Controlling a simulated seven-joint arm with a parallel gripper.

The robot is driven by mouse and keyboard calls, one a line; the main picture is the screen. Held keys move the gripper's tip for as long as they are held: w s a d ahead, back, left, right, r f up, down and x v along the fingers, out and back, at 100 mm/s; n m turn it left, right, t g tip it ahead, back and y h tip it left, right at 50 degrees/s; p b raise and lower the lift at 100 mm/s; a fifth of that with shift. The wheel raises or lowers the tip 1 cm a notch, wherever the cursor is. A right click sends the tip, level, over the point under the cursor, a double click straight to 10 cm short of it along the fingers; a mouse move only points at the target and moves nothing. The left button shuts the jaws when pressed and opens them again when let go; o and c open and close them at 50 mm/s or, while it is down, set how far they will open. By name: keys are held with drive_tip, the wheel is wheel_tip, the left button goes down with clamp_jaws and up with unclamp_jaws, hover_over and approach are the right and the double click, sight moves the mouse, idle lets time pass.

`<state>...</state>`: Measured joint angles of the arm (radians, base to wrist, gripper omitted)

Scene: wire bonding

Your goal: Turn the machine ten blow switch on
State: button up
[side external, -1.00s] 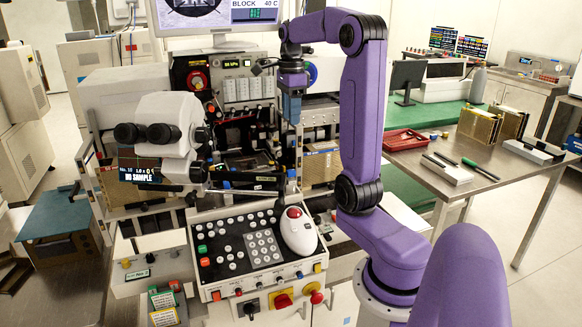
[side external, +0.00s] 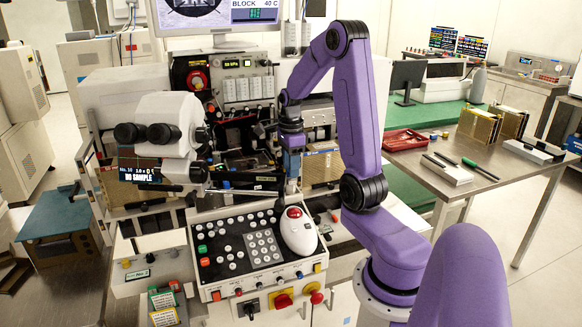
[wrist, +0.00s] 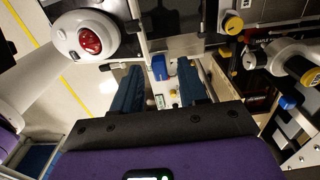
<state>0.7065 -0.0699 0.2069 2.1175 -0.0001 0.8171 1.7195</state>
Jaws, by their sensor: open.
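The bonding machine's control panel (side external: 250,245) carries several round buttons and a row of small switches along its sloping front edge. The frames do not show which switch is the blow switch; labels are too small to read. My gripper (side external: 291,185) points down just behind the white trackball unit, apart from it. In the wrist view, my gripper (wrist: 157,72) has its two blue fingers spread wide, with nothing held. A small blue part (wrist: 158,67) shows between the fingertips, over a pale surface; I cannot tell its distance.
The white trackball unit (side external: 298,236) with a red ball stands close in front of my gripper. It also shows in the wrist view (wrist: 85,38). The microscope (side external: 165,130) stands at left. A steel table (side external: 440,185) with a red tray (side external: 405,139) is at right.

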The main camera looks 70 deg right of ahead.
drive_tip(key=shift+f, duration=0.35)
clamp_jaws()
